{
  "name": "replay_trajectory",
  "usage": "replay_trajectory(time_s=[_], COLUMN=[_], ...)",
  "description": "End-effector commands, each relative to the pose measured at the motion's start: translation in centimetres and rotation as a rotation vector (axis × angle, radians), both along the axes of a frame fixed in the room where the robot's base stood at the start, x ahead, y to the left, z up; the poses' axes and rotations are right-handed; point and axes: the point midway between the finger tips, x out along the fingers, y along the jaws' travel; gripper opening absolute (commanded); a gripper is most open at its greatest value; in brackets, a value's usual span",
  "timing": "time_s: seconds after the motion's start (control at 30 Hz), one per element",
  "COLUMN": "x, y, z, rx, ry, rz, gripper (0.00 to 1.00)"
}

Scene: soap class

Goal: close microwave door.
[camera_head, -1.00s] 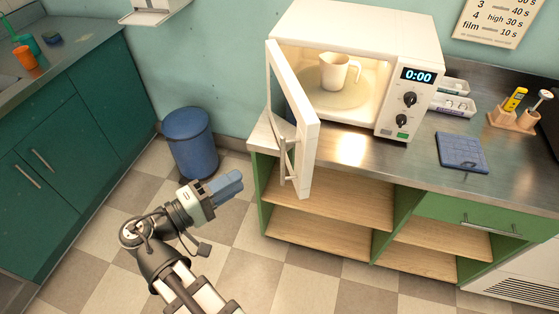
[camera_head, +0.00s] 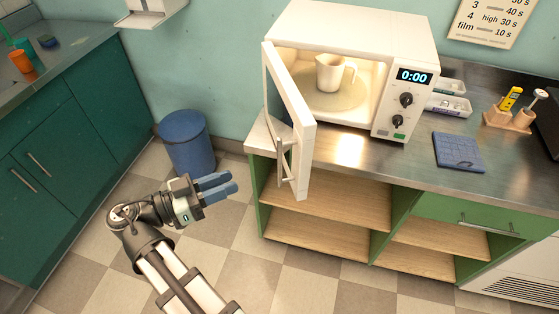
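The white microwave (camera_head: 345,30) stands on the steel counter. Its door (camera_head: 290,110) is hinged at the left and stands wide open, swung out toward the camera over the counter's front left edge. The door handle (camera_head: 284,160) is a bar on the door's outer, left-facing side. A white mug (camera_head: 334,72) stands on the turntable inside.
The counter (camera_head: 375,160) holds a blue pad (camera_head: 458,151), trays (camera_head: 448,104) and a wooden holder (camera_head: 510,120) right of the microwave. Open shelves (camera_head: 330,204) lie below. A blue bin (camera_head: 188,141) stands behind my gripper. Floor between gripper and door looks clear.

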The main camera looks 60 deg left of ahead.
Motion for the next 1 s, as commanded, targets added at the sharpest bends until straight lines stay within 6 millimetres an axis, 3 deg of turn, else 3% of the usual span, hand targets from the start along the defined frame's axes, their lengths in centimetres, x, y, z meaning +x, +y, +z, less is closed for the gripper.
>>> replay_trajectory(time_s=[0.37, 1.0], x=[1.3, 11.2], y=[-0.2, -0.6], z=[0.0, 0.0], rx=[0.131, 0.128], ry=[-0.005, -0.005], rz=[-0.004, -0.004], gripper=[0.29, 0.29])
